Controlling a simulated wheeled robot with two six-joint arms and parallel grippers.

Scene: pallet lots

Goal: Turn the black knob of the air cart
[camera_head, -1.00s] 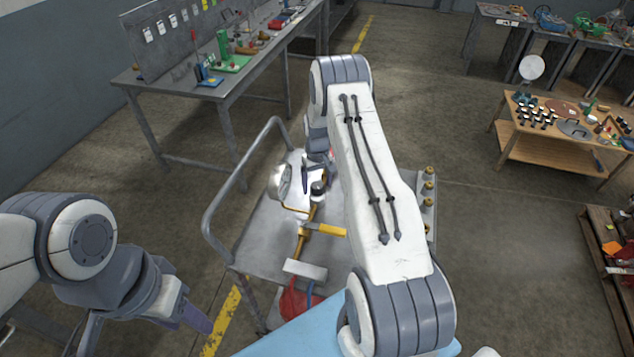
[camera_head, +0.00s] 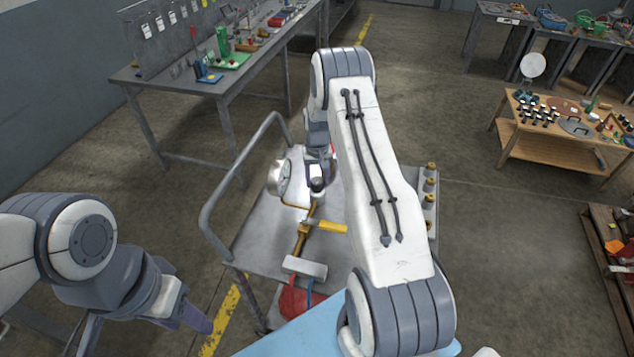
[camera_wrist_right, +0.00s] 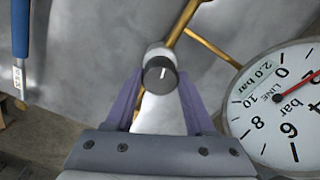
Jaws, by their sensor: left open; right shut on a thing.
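The black knob (camera_wrist_right: 160,74) sits on top of a regulator on the brass pipe of the air cart (camera_head: 262,232). In the right wrist view it has a white mark near its top, and it shows in the head view (camera_head: 317,184). My right gripper (camera_wrist_right: 159,84) is shut on the knob, one purple finger on each side. A round gauge (camera_wrist_right: 285,105) with a red needle and a "LINE 2.0 bar" label stands to the right of the knob. My left gripper (camera_head: 200,322) is open and empty at the lower left, partly hidden by its own wrist.
The cart has a grey tube handle (camera_head: 212,200), a yellow lever (camera_head: 332,227) and several brass fittings (camera_head: 430,182) on its right side. A workbench (camera_head: 190,85) stands behind it. A blue-handled tool (camera_wrist_right: 20,30) shows at the wrist view's left.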

